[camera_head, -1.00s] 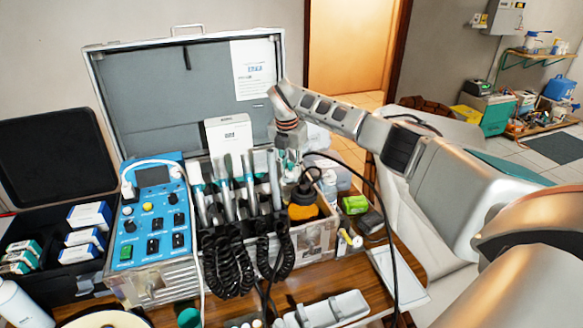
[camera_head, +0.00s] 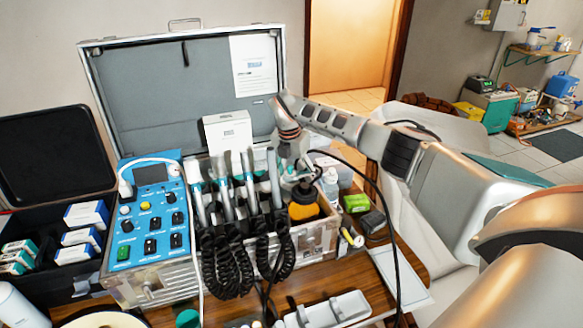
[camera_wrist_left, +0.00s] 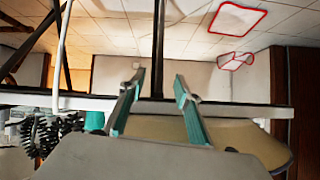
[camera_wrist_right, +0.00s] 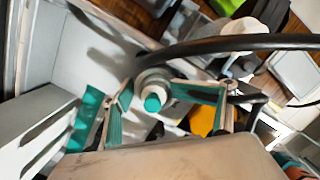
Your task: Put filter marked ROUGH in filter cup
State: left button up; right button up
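My right gripper (camera_head: 294,172) is over the back right of the open metal case, close behind an orange container with a black top (camera_head: 303,205). In the right wrist view its teal-padded fingers (camera_wrist_right: 168,108) are spread. A round pale piece with a teal centre (camera_wrist_right: 152,102) shows between them, with no clear contact on either side. I cannot tell whether this piece is a filter or the filter cup. No ROUGH marking is readable in any view. My left gripper (camera_wrist_left: 158,108) is open and empty in its wrist view, and is not in the head view.
A blue control unit (camera_head: 150,215) is at left, beside a black case with small boxes. A black cable (camera_head: 375,195) hangs right of the gripper. A grey tray (camera_head: 328,308) lies at the front.

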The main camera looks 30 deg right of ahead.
aim_at(292, 167)
jog(key=shift+w+a, duration=0.1)
jog(key=shift+a, duration=0.4)
jog(key=shift+a+r, duration=0.2)
jog(key=shift+r, duration=0.85)
jog(key=r, duration=0.5)
jog(key=shift+s+r, duration=0.4)
jog(key=shift+r, duration=0.45)
